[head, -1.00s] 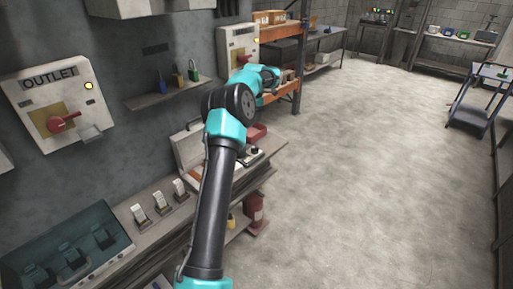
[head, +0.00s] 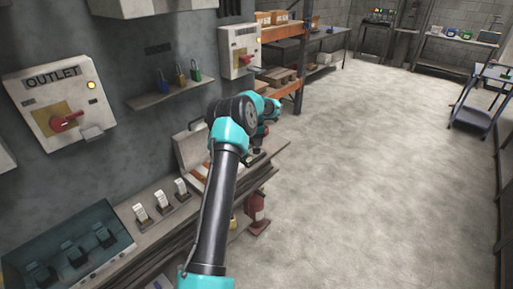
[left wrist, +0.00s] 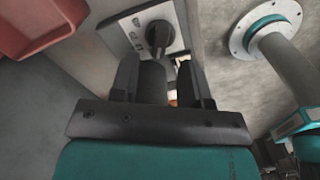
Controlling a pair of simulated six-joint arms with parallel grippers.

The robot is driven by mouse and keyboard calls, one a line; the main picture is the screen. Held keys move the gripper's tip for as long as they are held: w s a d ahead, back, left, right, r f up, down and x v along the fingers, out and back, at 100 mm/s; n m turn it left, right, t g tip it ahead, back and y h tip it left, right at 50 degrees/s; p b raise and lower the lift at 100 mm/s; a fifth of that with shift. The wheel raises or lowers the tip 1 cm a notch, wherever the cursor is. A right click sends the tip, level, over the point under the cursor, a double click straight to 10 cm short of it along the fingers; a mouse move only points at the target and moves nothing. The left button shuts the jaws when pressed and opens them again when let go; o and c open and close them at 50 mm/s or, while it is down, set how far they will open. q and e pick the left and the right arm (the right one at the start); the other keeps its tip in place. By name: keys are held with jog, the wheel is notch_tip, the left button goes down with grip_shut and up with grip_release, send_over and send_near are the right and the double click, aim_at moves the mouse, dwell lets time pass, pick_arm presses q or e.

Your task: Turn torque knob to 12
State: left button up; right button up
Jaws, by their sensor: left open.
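A black knob (left wrist: 158,36) on a light grey panel (left wrist: 128,34) with small dark marks shows at the top of the left wrist view. The marks are too small to read. My left gripper (left wrist: 160,64) is open, its two dark fingers pointing toward the knob. The knob appears roughly in line with the gap between them; contact cannot be told. A dark rounded shape lies between the fingers; what it is cannot be told. In the head view my left arm reaches over the bench, its wrist and gripper largely hiding the knob. My right gripper is not in view.
A red bin (left wrist: 38,24) is close to the left finger side in the wrist view. An open case (head: 190,147) stands on the bench behind my arm. The OUTLET box (head: 62,105) and a shelf of padlocks (head: 172,92) are on the wall.

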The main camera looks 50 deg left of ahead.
aim_at(257, 148)
pick_arm(q)
jog(key=shift+f, duration=2.1)
grip_shut()
